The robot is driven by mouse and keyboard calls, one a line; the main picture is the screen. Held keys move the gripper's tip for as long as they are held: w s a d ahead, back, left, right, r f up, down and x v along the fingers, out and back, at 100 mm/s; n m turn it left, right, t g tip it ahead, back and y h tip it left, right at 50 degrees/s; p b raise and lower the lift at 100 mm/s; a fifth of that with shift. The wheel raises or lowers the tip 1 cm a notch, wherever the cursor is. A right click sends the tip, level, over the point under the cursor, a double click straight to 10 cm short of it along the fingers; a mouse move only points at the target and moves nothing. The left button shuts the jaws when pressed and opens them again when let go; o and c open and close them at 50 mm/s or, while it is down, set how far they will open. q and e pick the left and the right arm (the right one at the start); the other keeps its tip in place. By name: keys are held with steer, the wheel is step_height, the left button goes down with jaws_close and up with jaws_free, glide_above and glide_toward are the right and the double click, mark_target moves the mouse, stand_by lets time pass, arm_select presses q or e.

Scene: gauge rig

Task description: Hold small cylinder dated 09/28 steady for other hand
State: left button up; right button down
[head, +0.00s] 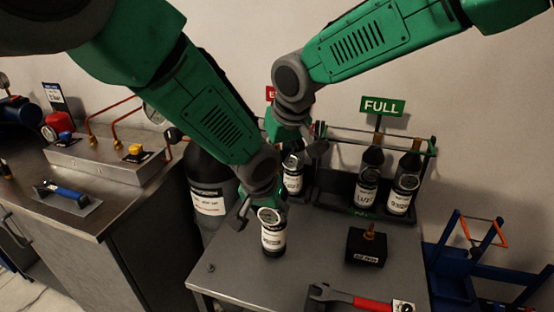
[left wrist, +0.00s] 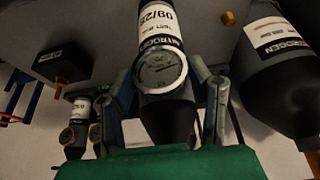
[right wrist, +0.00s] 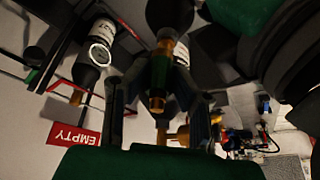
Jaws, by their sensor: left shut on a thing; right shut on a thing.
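The small cylinder dated 09/28 (head: 273,238) stands upright near the front left of the grey table (head: 325,262), with a round gauge at its top. In the left wrist view the cylinder (left wrist: 158,25) shows its date label, and its dark body runs between my fingers. My left gripper (head: 262,208) is shut on it near the gauge; it also shows in the left wrist view (left wrist: 170,95). My right gripper (head: 304,152) is behind it, over another labelled cylinder (head: 292,182). In the right wrist view its fingers (right wrist: 158,100) close around a brass-topped dark cylinder (right wrist: 168,14).
A rack (head: 335,208) under a green FULL sign (head: 382,106) holds two cylinders (head: 368,190) at the back. A black block with a brass fitting (head: 366,245) and a red-handled wrench (head: 345,298) lie on the table. A large dark nitrogen bottle (head: 209,175) stands at the left.

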steer(key=shift+r, duration=1.95)
arm_select(q)
steer(key=o, duration=1.5)
steer(key=shift+c, duration=0.2)
steer(key=shift+r, duration=0.1)
steer(key=shift+s+r, duration=0.1)
steer(key=shift+r, duration=0.3)
steer(key=v, duration=1.1)
steer(key=shift+s, duration=0.1)
arm_select(e)
step_height(320, 180, up, 7)
steer(key=p, duration=0.7)
arm_select(q)
step_height(320, 180, up, 7)
arm_select(e)
steer(key=shift+f, duration=0.1)
